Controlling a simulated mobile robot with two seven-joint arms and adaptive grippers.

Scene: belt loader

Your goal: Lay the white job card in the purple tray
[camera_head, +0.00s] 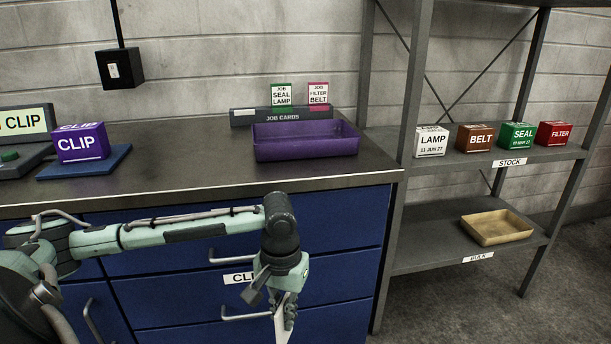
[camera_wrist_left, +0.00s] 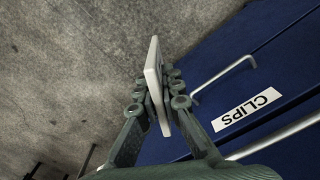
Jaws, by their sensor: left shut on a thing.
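The purple tray (camera_head: 306,150) stands on the counter near its right end, and its visible inside looks empty. My left gripper (camera_head: 284,308) hangs in front of the blue drawers, below the counter top and below the tray. It is shut on the white job card (camera_wrist_left: 153,75), which shows edge-on between the fingers in the left wrist view. In the head view only a thin white part of the card (camera_head: 280,325) shows beside the fingers. The card's face cannot be read. My right gripper is not in view.
A dark JOB CARDS rack (camera_head: 290,115) behind the tray holds a green-topped and a pink-topped card. A purple CLIP box (camera_head: 80,145) sits on a blue pad at left. The counter between is clear. Drawer handles (camera_head: 233,257) stick out near my gripper. Stock shelves (camera_head: 480,160) stand at right.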

